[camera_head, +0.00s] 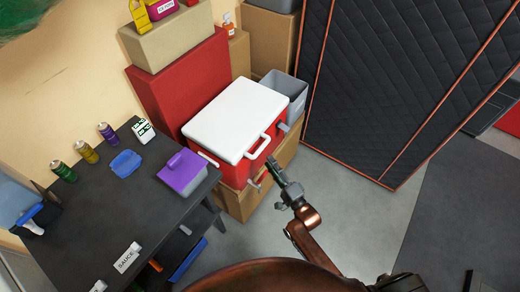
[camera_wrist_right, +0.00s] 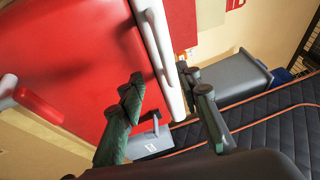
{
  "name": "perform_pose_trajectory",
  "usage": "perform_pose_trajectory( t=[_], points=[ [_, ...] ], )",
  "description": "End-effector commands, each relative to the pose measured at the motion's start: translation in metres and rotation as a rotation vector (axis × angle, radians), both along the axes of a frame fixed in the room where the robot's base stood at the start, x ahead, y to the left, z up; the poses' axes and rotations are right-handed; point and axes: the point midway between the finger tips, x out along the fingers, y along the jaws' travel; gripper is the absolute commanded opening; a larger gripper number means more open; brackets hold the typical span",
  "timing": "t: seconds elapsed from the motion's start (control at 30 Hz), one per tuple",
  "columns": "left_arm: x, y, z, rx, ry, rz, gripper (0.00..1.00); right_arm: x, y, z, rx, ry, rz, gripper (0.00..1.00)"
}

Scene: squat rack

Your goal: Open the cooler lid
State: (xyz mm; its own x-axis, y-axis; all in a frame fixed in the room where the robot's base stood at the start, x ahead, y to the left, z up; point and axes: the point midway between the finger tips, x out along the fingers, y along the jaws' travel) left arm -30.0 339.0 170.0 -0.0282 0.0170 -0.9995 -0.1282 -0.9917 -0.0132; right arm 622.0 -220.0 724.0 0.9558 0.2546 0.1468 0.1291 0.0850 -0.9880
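The cooler (camera_head: 264,157) has a red body and a white lid (camera_head: 235,115), which lies flat and closed. A white loop handle (camera_head: 258,147) sticks out from the lid's front edge. In the right wrist view the red cooler wall (camera_wrist_right: 75,60) fills the left side, with a white bar (camera_wrist_right: 165,60) along its edge. My right gripper (camera_head: 275,172) is in front of the cooler, just below the handle. Its two dark fingers (camera_wrist_right: 168,95) are spread apart, with nothing clearly held between them. My left gripper is not in view.
The cooler rests on a cardboard box (camera_head: 242,203). A grey bin (camera_head: 288,88) stands beside it, near a black quilted panel (camera_head: 400,70). A dark table (camera_head: 95,205) at left carries cans and a purple-lidded container (camera_head: 184,173). Grey floor is free right of the cooler.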

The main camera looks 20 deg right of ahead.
Motion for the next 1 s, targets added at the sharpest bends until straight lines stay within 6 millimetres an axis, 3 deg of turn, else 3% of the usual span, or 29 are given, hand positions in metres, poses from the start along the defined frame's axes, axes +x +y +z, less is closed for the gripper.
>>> perform_pose_trajectory(
  t=[0.1, 0.53, 0.93, 1.0],
  points=[
    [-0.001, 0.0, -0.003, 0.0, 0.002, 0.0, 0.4, 0.009, 0.004, 0.013, 0.033, -0.019, 0.009, 0.32],
    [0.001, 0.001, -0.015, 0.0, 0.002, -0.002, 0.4, 0.067, 0.019, 0.021, 0.031, -0.017, 0.008, 0.32],
    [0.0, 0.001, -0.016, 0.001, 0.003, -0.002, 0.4, 0.075, 0.022, 0.024, 0.029, -0.015, 0.008, 0.32],
    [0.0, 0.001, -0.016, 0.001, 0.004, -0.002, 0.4, 0.075, 0.022, 0.024, 0.029, -0.015, 0.008, 0.27]
  ],
)
